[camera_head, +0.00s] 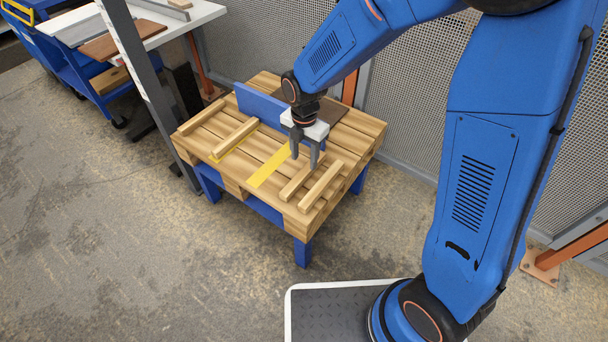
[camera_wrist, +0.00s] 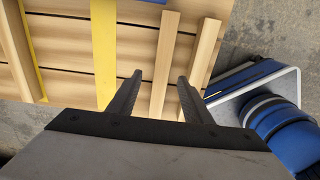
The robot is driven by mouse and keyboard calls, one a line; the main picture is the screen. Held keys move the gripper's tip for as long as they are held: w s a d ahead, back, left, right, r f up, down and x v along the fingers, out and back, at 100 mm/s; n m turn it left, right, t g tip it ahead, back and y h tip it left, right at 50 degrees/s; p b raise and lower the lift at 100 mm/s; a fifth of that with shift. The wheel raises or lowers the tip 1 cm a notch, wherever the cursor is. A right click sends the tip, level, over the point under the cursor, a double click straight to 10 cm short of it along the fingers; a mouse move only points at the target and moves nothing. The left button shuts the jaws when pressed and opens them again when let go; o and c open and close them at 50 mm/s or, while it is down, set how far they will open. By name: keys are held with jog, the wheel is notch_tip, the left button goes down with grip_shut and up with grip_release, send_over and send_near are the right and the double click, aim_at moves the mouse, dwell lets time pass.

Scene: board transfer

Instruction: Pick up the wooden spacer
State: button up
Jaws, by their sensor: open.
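Two pale wooden spacers lie side by side on the right part of the wooden pallet (camera_head: 212,133): an inner one (camera_head: 294,184) and an outer one (camera_head: 320,188). They also show in the wrist view as the inner spacer (camera_wrist: 166,45) and the outer spacer (camera_wrist: 206,50). My gripper (camera_head: 304,161) is open and empty, pointing down over the inner spacer's far end. In the wrist view, my gripper's fingertips (camera_wrist: 160,78) appear on either side of the inner spacer. I cannot tell the exact height gap. Another spacer (camera_head: 236,137) lies on the left part of the pallet.
Yellow strips (camera_head: 268,167) mark the pallet top. A blue upright panel (camera_head: 258,104) and a brown board (camera_head: 328,107) are at the back. A grey post (camera_head: 150,90) stands at the left, with mesh fencing (camera_head: 410,90) behind. The floor in front is clear.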

aim_at(304, 172)
jog(key=f, duration=0.4)
jog(key=shift+s+a+f, duration=0.1)
jog(key=shift+s+f, duration=0.05)
jog(key=shift+s, duration=0.25)
jog(key=shift+f, duration=0.55)
jog(key=shift+c, duration=0.6)
grip_shut()
